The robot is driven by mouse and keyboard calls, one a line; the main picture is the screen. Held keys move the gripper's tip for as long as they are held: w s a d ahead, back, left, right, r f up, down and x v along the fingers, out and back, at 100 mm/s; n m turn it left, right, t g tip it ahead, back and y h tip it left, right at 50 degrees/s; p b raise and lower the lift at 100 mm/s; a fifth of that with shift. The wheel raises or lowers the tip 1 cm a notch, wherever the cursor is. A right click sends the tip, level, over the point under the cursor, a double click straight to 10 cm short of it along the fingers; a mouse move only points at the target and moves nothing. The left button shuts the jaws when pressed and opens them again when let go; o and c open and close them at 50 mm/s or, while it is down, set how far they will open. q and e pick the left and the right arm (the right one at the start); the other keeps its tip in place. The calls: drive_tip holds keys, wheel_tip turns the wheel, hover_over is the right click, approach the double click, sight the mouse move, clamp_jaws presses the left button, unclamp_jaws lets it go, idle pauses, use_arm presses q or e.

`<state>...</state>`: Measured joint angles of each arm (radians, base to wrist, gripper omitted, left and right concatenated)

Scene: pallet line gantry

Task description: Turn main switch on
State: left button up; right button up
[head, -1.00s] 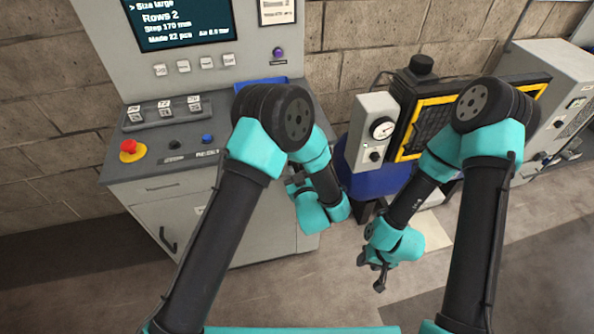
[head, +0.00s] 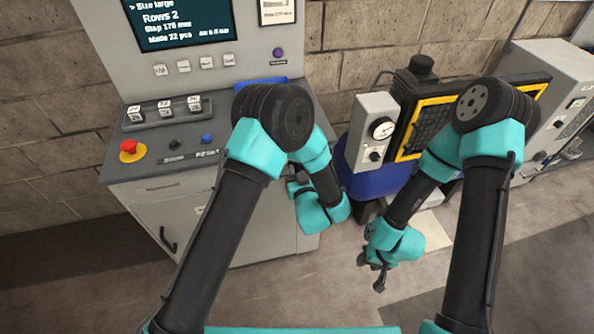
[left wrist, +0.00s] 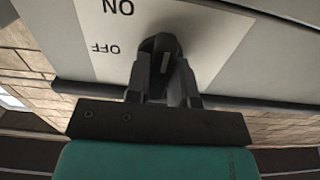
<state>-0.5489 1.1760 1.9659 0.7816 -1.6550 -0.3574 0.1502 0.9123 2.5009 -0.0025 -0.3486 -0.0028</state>
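The main switch is a dark rotary knob (left wrist: 165,58) with a pale pointer line, on a white plate (left wrist: 205,45) marked ON and OFF. The lettering appears upside down in the left wrist view. My left gripper (left wrist: 163,72) has its two dark fingers closed on either side of the knob. In the head view my left arm hides the switch, and the left hand (head: 293,188) is at the right side of the grey cabinet. My right gripper (head: 370,274) hangs empty over the floor with its fingers apart.
The grey console cabinet (head: 155,220) carries a screen (head: 180,20), a row of switches and a red emergency button (head: 128,149) on a yellow base. A blue machine with a gauge box (head: 372,130) stands right of it. The floor in front is clear.

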use_arm(q)
drive_tip(key=o, duration=0.4)
drive_tip(key=v, duration=1.7)
drive_tip(key=shift+s, duration=0.2)
drive_tip(key=shift+f, duration=0.1)
drive_tip(key=w+a+f+g+h, duration=0.45)
drive_tip(key=a+f+g, duration=0.45)
drive_tip(key=a+f, duration=0.4)
drive_tip(key=s+a+f+g+h, duration=0.1)
drive_tip(key=s+a+g, duration=0.1)
drive_tip(key=s+a, duration=0.1)
drive_tip(key=s+a+f+g+h, duration=0.1)
drive_tip(key=s+a+g, duration=0.2)
drive_tip(key=a, duration=0.3)
drive_tip(key=s+a+f+g+h, duration=0.1)
drive_tip(key=s+a+g+h, duration=0.1)
drive_tip(key=s+a, duration=0.2)
drive_tip(key=shift+s+a+f+m+g, duration=0.15)
drive_tip(key=shift+s+a+m+g, duration=0.2)
drive_tip(key=shift+s, duration=0.35)
